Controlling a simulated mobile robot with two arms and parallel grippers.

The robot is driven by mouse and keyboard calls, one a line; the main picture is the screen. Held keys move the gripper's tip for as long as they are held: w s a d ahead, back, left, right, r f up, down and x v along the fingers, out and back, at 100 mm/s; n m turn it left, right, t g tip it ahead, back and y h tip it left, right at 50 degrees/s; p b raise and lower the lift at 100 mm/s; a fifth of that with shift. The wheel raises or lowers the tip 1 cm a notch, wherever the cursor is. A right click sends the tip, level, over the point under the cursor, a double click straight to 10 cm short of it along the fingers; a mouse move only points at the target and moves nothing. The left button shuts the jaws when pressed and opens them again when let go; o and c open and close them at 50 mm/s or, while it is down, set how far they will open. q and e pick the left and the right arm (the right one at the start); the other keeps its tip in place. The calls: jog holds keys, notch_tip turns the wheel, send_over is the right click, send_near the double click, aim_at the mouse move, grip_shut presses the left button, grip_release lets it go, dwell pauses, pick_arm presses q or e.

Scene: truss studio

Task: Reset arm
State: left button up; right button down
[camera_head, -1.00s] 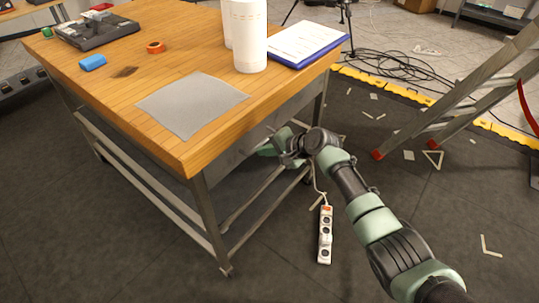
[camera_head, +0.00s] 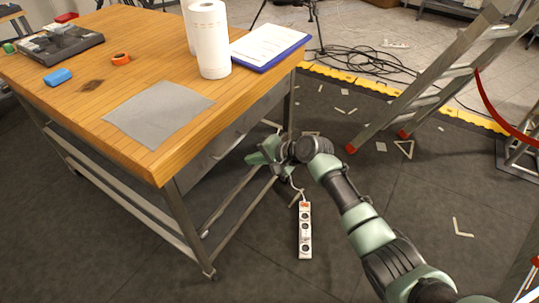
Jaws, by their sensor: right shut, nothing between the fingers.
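My right arm (camera_head: 350,208) comes in from the lower right and reaches toward the side of the wooden table. My right gripper (camera_head: 254,158) is at its far end, beside the table's metal frame and below the level of the tabletop. It is shut and holds nothing. My left gripper and left arm do not show.
The wooden table (camera_head: 160,160) bears a grey sheet (camera_head: 158,108), paper rolls (camera_head: 212,45), a clipboard (camera_head: 268,45), orange tape (camera_head: 121,59) and a blue object (camera_head: 58,77). A power strip (camera_head: 305,230) lies on the floor. A ladder (camera_head: 430,85) stands right; cables (camera_head: 365,60) lie behind.

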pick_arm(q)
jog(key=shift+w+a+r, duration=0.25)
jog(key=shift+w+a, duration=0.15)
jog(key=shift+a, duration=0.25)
pick_arm(e)
jog(key=v, duration=0.6)
